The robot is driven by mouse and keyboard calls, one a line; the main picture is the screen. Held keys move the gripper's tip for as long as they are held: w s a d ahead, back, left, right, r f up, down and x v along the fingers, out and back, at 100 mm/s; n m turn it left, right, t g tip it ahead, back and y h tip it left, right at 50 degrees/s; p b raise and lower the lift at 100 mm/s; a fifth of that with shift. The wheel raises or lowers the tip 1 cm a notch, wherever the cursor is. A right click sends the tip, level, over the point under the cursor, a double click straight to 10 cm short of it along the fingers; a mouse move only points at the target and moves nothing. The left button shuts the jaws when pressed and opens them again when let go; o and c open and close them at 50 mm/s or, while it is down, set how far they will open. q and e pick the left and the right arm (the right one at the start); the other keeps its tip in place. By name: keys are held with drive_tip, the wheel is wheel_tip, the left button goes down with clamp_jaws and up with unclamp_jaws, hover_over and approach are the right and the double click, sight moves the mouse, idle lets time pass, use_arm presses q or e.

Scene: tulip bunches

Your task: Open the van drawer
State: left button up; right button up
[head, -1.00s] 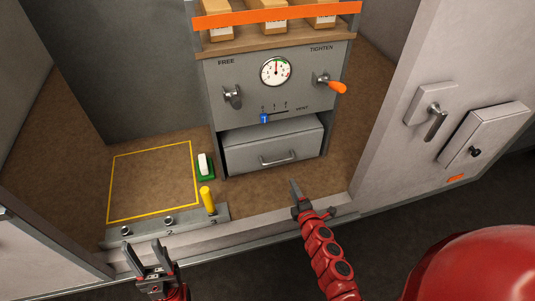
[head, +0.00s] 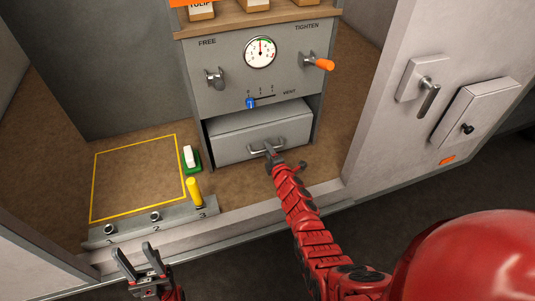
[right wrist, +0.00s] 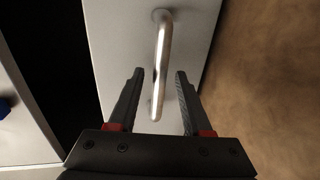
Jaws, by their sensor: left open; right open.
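The van drawer (head: 235,139) is a grey metal drawer low in the grey cabinet, and its front sits in the opening beneath the dial panel. A dark gap shows above its front. Its silver bar handle (head: 258,149) is partly hidden by my right gripper (head: 272,156). In the right wrist view the handle (right wrist: 161,60) runs lengthwise, its lower part between the two open fingers of the right gripper (right wrist: 156,82), with space visible on both sides. My left gripper (head: 141,262) is open and empty, low at the left in front of the van's sill.
The panel above has a dial (head: 260,52), an orange-handled lever (head: 317,63) and a blue slider (head: 250,102). A yellow peg (head: 194,192) stands on the front rail near a green-and-white block (head: 190,158). The yellow-outlined floor area (head: 137,180) is empty.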

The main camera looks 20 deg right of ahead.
drive_tip(key=shift+w+f, duration=0.1)
drive_tip(key=shift+w, duration=0.4)
clamp_jaws()
idle(1.2)
